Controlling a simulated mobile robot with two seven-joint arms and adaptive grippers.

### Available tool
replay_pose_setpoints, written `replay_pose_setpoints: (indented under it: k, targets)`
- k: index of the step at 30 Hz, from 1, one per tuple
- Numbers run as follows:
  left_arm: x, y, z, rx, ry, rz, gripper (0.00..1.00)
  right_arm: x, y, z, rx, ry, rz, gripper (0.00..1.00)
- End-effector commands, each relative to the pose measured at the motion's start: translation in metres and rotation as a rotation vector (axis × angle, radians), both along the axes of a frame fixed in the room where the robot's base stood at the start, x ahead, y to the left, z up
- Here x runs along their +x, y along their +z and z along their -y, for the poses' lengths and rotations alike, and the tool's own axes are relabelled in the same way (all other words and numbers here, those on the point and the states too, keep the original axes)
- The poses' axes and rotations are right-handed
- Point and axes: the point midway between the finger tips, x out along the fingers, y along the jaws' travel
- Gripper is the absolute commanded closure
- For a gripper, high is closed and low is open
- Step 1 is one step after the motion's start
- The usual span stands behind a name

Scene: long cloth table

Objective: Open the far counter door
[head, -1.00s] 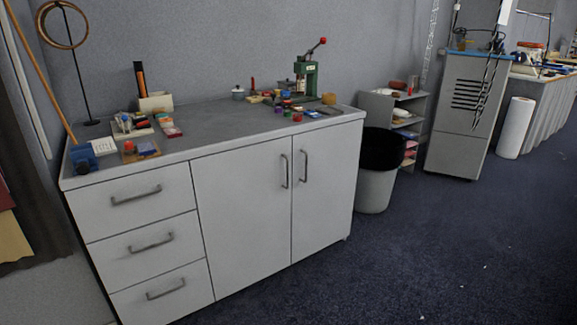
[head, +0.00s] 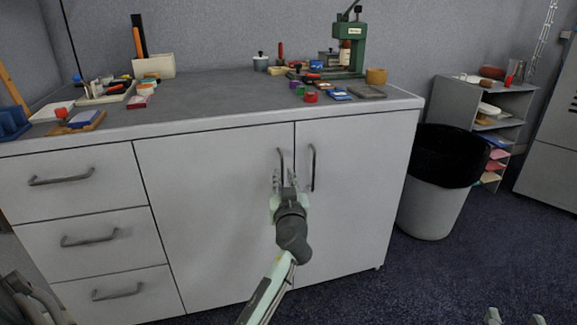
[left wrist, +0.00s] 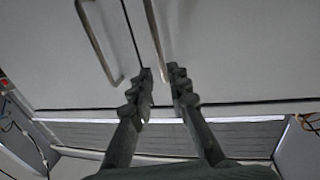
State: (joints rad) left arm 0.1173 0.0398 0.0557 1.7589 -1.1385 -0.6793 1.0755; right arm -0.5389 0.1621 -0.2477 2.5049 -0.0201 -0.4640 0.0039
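The white counter (head: 215,205) has a left door (head: 210,230) and a right door (head: 355,190), both shut. Their grey upright bar handles flank the seam: left handle (head: 281,162), right handle (head: 313,168). My left gripper (head: 283,178) is at the lower part of the left handle. In the left wrist view, my left gripper (left wrist: 160,70) has its fingers slightly apart, with one handle bar (left wrist: 154,35) reaching down between the tips; contact is unclear. The other bar (left wrist: 97,45) lies across the seam. My right gripper (head: 515,318) shows only separated fingertips at the bottom edge.
Drawers (head: 85,235) with bar handles are left of the doors. Tools and small items stand on the counter top (head: 205,95), including a green press (head: 347,50). A bin (head: 430,205) stands close to the counter's right end. Carpet (head: 470,265) in front is clear.

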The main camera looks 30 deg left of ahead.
Motion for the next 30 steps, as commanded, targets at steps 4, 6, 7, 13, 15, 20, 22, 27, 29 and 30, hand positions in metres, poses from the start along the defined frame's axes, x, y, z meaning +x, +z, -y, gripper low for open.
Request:
replay_pose_setpoints:
  k: [4,6,7,13,15,20,22,27,29,30]
  targets:
    - [0.02,0.002,-0.017,0.004,0.001,-0.002,0.83,0.0,-0.006,0.003,-0.015,-0.006,-0.03,0.6]
    - [0.029,0.002,-0.024,0.002,0.002,-0.002,0.83,0.0,-0.009,0.005,-0.019,-0.009,-0.042,0.6]
    - [0.032,0.002,-0.027,0.002,0.002,-0.003,0.83,0.0,-0.01,0.005,-0.022,-0.01,-0.046,0.6]
    - [0.047,0.0,-0.038,0.0,0.001,-0.004,0.83,0.0,-0.012,0.006,-0.026,-0.012,-0.055,0.6]
    - [0.049,0.0,-0.039,0.0,0.001,-0.004,0.83,0.0,-0.013,0.006,-0.026,-0.013,-0.056,0.6]
    - [0.049,0.0,-0.04,0.0,0.0,-0.004,0.83,0.0,-0.013,0.006,-0.026,-0.013,-0.057,0.6]
    - [0.049,0.0,-0.04,0.0,0.001,-0.004,0.83,0.0,-0.013,0.006,-0.026,-0.013,-0.057,0.6]
    - [0.049,-0.001,-0.039,0.0,0.001,-0.004,1.0,0.0,-0.013,0.006,-0.026,-0.013,-0.057,0.6]
    - [0.049,-0.001,-0.039,0.0,0.001,-0.004,1.0,0.0,-0.013,0.006,-0.026,-0.013,-0.057,0.6]
    - [0.049,-0.001,-0.039,-0.001,0.001,-0.004,1.0,0.0,-0.013,0.006,-0.026,-0.013,-0.057,0.6]
